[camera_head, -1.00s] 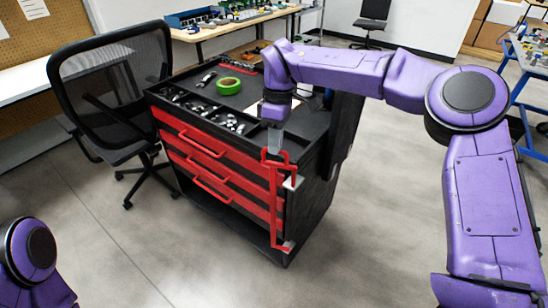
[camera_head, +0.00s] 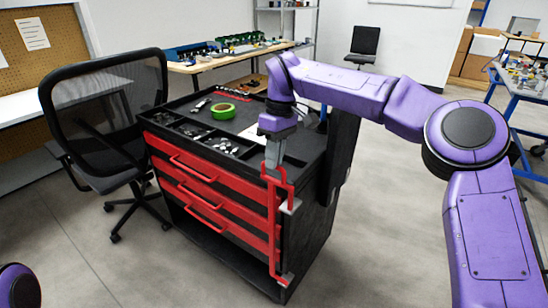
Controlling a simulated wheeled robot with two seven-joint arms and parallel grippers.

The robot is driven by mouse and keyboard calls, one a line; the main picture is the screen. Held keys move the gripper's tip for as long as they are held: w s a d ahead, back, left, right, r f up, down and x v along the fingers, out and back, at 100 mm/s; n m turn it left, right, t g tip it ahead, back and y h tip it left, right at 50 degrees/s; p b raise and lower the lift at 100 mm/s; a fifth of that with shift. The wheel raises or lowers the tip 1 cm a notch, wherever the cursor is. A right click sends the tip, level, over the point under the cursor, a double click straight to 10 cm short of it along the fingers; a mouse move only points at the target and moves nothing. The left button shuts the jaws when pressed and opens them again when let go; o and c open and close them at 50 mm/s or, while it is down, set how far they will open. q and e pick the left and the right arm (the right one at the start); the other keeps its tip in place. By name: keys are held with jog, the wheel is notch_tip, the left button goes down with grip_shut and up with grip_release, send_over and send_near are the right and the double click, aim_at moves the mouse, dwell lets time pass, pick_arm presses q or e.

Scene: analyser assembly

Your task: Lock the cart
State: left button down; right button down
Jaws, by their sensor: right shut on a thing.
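The black tool cart (camera_head: 318,222) stands in the middle of the head view, with several red drawers (camera_head: 200,170) on its front. A red locking bar (camera_head: 271,225) runs upright along the cart's front right corner, across the right end of the drawer fronts. My right gripper (camera_head: 272,163) points down at the top of this bar and is shut on it. The fingertips are small here and partly merge with the bar's top. Only a purple part of my left arm shows at the bottom left edge; the left gripper is out of view.
A green tape roll (camera_head: 223,111) and small tools lie in the cart's top tray. A black mesh chair (camera_head: 105,115) stands close to the cart's left side. A workbench (camera_head: 215,61) is behind. The floor in front and right is clear.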

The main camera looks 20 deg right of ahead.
jog(key=c, duration=1.2)
grip_release()
jog(key=shift+d, duration=0.1)
jog(key=shift+o, duration=0.2)
notch_tip(320, 180, up, 10)
jog(key=w+d+p, duration=0.1)
jog(key=p, duration=0.1)
jog(key=shift+d+r+p, duration=0.2)
jog(key=shift+d+p, duration=0.15)
